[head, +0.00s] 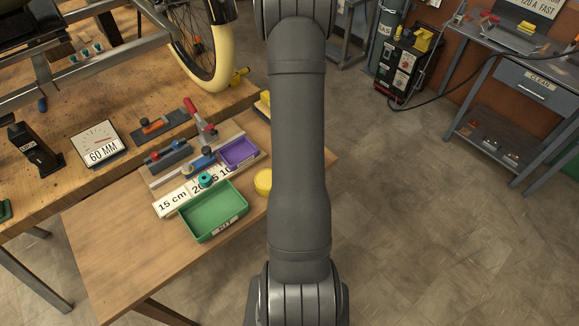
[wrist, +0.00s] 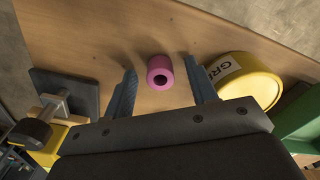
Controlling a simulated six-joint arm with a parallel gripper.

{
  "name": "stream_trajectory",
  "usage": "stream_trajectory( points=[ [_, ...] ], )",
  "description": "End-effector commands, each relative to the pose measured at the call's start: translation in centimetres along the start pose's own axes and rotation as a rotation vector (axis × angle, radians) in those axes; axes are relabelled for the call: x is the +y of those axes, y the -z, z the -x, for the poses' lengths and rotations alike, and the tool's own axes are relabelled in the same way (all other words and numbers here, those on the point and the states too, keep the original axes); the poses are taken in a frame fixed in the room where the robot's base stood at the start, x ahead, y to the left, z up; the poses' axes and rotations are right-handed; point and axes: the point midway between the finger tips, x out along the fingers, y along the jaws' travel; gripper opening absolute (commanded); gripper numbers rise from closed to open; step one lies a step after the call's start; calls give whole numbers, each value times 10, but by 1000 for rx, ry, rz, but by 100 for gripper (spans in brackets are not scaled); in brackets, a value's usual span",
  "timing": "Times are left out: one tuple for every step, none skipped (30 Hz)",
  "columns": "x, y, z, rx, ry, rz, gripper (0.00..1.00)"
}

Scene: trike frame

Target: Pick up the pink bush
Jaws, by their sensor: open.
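The pink bush (wrist: 160,72) is a short pink cylinder with a dark hole, on the wooden table in the wrist view. My gripper (wrist: 160,66) is open, with one finger to the left of the bush and one to the right in the picture. Gaps show between the bush and both fingers, and nothing is held. I cannot tell how far the fingertips are above the table. In the head view my arm hides the gripper, and the bush does not show.
A yellow round tin (wrist: 245,80) lettered "GR" stands close to the right finger. A grey-based fixture (wrist: 68,88) is on the left. In the head view, a green tray (head: 213,212) and a purple tray (head: 239,152) are left of my arm. Bare wood lies beyond the bush.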

Motion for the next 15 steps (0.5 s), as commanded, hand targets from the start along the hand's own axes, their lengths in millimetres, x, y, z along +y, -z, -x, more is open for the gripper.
stream_trajectory(
  points=[
    [0,0,0,0,0,0,52],
    [0,0,0,0,0,0,48],
    [0,0,0,0,0,0,40],
    [0,0,0,0,0,0,34],
    [0,0,0,0,0,0,29],
    [0,0,0,0,0,0,21],
    [0,0,0,0,0,0,15],
    [0,0,0,0,0,0,9],
    [0,0,0,0,0,0,5],
    [0,0,0,0,0,0,5],
    [0,0,0,0,0,0,5],
    [0,0,0,0,0,0,5],
    [0,0,0,0,0,0,5],
    [0,0,0,0,0,0,5],
    [0,0,0,0,0,0,5]
  ],
)
